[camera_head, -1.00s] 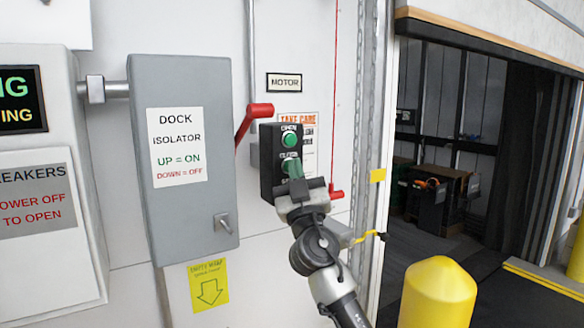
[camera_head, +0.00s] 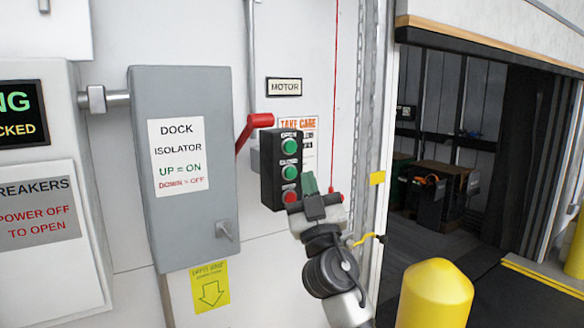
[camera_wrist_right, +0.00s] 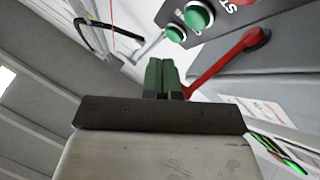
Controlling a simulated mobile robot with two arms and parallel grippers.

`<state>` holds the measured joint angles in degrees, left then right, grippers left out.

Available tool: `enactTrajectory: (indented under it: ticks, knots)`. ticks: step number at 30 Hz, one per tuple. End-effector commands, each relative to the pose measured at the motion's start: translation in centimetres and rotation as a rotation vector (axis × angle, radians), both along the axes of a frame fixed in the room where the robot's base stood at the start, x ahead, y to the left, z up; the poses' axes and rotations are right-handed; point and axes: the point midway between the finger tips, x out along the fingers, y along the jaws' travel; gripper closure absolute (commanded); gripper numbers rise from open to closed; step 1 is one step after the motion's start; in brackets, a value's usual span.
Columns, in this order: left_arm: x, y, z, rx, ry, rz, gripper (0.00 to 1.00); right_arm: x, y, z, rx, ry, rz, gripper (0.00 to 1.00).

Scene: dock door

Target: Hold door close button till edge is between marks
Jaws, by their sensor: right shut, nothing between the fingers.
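The black button box (camera_head: 268,170) on the white wall has a green OPEN button (camera_head: 289,146), a green CLOSE button (camera_head: 289,172) and a red button (camera_head: 289,198) below. All three are uncovered in the head view. Two green buttons show in the wrist view, the nearer one (camera_wrist_right: 198,18) larger. My right gripper (camera_head: 309,182) is shut and empty, its green fingertips right of and slightly below CLOSE, apart from it. The fingers also show in the wrist view (camera_wrist_right: 163,74). The raised door's tan lower edge (camera_head: 490,48) crosses the top right. My left gripper is out of view.
A grey isolator box (camera_head: 190,235) with a red lever (camera_head: 254,128) stands left of the buttons. A yellow bollard (camera_head: 435,295) stands at the lower right. The doorway is open.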

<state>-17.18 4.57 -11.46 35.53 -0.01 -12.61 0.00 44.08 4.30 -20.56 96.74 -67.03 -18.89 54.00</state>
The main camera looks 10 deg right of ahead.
Motion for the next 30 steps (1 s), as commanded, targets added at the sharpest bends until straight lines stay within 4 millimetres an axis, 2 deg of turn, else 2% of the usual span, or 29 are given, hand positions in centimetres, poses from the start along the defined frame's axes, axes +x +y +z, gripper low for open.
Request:
enactTrajectory:
  ticks: [6,17,20,23,26,30]
  knots:
    - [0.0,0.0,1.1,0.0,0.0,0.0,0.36,-1.7,-0.7,0.1,-0.001,0.001,-0.002,1.0]
    - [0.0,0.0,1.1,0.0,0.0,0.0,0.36,-1.9,-0.8,-0.1,0.0,0.002,-0.002,1.0]
    - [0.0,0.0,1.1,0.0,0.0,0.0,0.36,-1.9,-1.3,-1.3,0.021,0.032,-0.013,1.0]
    - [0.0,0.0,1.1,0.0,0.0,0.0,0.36,-2.2,-2.7,-4.7,0.075,0.122,-0.049,1.0]
    - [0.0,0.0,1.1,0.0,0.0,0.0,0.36,-3.1,-4.8,-10.1,0.152,0.275,-0.104,1.0]
    - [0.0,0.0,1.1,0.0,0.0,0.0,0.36,-5.7,-7.4,-18.6,0.239,0.543,-0.185,1.0]
